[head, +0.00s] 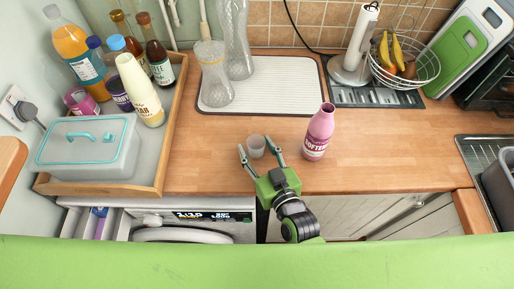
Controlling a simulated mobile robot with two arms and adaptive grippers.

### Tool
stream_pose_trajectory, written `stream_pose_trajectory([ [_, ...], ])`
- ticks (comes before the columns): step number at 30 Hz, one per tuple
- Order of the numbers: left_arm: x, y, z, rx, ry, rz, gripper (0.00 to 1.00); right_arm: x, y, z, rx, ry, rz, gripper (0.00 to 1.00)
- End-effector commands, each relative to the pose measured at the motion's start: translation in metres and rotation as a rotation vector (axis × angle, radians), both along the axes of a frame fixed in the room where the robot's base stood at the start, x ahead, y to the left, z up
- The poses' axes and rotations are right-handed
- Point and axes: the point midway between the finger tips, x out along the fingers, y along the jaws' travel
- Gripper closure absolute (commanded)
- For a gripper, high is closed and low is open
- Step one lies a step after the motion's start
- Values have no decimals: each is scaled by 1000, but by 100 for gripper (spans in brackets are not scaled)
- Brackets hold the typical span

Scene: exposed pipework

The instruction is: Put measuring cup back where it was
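The measuring cup (256,143), a small greyish translucent cup, stands on the wooden counter (205,150) near its front edge, left of the pink bottle. My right gripper (261,146), green with grey fingers, reaches in from the front edge. Its fingers are spread, one on each side of the cup, with a gap visible on the right; contact on the left is hard to tell. The pink softener bottle (319,133) stands upright to the right of the cup. My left gripper is not in view.
A wooden tray (166,135) at left holds bottles and a lidded grey box (85,155). A drying mat (285,85) with clear vessels lies behind. A paper towel holder (358,45) and fruit basket (400,62) stand at back right. Below, a washing machine has its drawer (98,224) open.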

Motion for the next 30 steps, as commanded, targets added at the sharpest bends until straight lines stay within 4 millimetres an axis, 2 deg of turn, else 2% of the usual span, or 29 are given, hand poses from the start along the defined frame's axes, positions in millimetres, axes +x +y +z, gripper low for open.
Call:
stream_pose_trajectory([
  [9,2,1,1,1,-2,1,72,0,0,2,0,-1,0,53],
  [12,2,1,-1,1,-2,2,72,-6,-3,2,0,0,0,53],
  [17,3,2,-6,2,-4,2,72,-32,-13,5,-1,2,1,53],
  [24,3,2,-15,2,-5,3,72,-80,-31,15,-1,2,1,53],
  [30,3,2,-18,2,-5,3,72,-103,-41,22,0,1,0,53],
])
